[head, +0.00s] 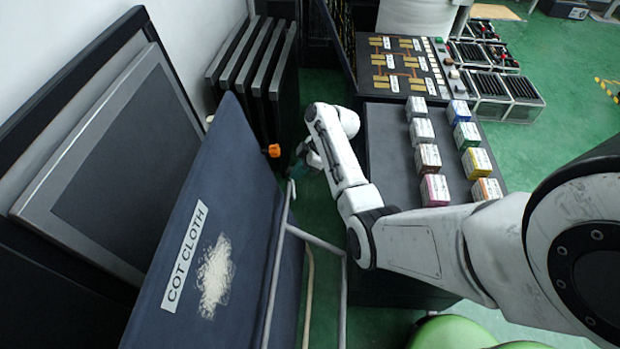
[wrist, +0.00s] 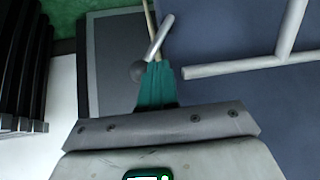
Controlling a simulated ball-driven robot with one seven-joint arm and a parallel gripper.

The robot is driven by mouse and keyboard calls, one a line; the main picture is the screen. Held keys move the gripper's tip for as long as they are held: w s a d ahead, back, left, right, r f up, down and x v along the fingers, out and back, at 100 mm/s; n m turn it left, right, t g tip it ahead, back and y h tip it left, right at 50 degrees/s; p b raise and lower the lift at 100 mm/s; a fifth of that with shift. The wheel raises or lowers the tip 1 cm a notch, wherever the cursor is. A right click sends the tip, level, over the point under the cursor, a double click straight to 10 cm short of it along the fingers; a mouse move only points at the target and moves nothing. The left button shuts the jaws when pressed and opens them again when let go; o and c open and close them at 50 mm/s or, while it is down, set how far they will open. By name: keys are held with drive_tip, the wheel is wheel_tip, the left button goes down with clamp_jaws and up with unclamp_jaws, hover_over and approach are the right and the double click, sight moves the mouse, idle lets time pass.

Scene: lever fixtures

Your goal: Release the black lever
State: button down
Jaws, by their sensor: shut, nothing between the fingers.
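My gripper (head: 296,168) is at the far end of the arm, low beside the top edge of the dark blue cot cloth panel. In the wrist view its teal fingers (wrist: 156,84) are together with nothing between them. A dark grey ball knob (wrist: 138,71) lies at the left side of the fingertips, and a short pale rod (wrist: 160,37) rises beside it. Whether the knob touches the fingers I cannot tell. This may be the black lever; no other black lever is clear. In the head view the lever is too small to make out.
The cot cloth panel (head: 205,235) leans at the left, with a pale tube frame (head: 318,240) beside it. Dark upright panels (head: 255,75) and an orange piece (head: 274,150) stand behind. A dark-topped bench (head: 395,150) with small labelled boxes is on the right.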

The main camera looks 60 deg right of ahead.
drive_tip(key=d+f+b, duration=0.1)
drive_tip(key=d+b, duration=0.1)
drive_tip(key=w+d+f+b, duration=0.1)
drive_tip(key=d+f+b, duration=0.1)
drive_tip(key=shift+d+f+b, duration=0.25)
drive_tip(key=shift+f+b, duration=0.05)
drive_tip(key=shift+b, duration=0.1)
drive_tip(key=shift+s+f, duration=0.2)
idle(0.5)
